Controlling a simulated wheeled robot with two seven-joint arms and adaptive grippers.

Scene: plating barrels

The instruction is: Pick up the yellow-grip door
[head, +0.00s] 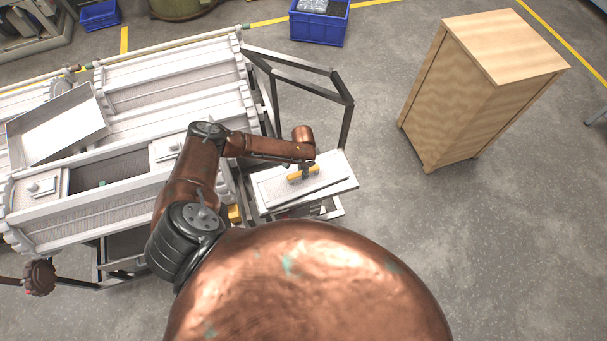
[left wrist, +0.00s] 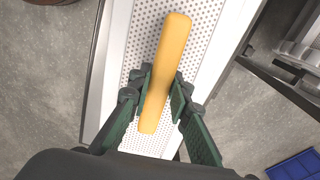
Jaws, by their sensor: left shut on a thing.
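The yellow-grip door (head: 335,176) is a white panel with a yellow bar handle. It lies on a small stand beside the barrels. In the left wrist view the door (left wrist: 203,40) shows its perforated face, with the yellow grip (left wrist: 172,45) running along the middle. My left gripper (head: 306,170) is over the door, its fingers around the yellow grip. In the left wrist view the green fingers of my left gripper (left wrist: 162,90) close on the grip from both sides. Whether the door touches the stand is hidden. My right gripper is not in view.
White plating barrels (head: 170,85) fill the left; the front one has a dark opening (head: 115,170). A dark frame (head: 345,125) stands behind the door. A wooden cabinet (head: 480,90) stands right, with clear floor around it.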

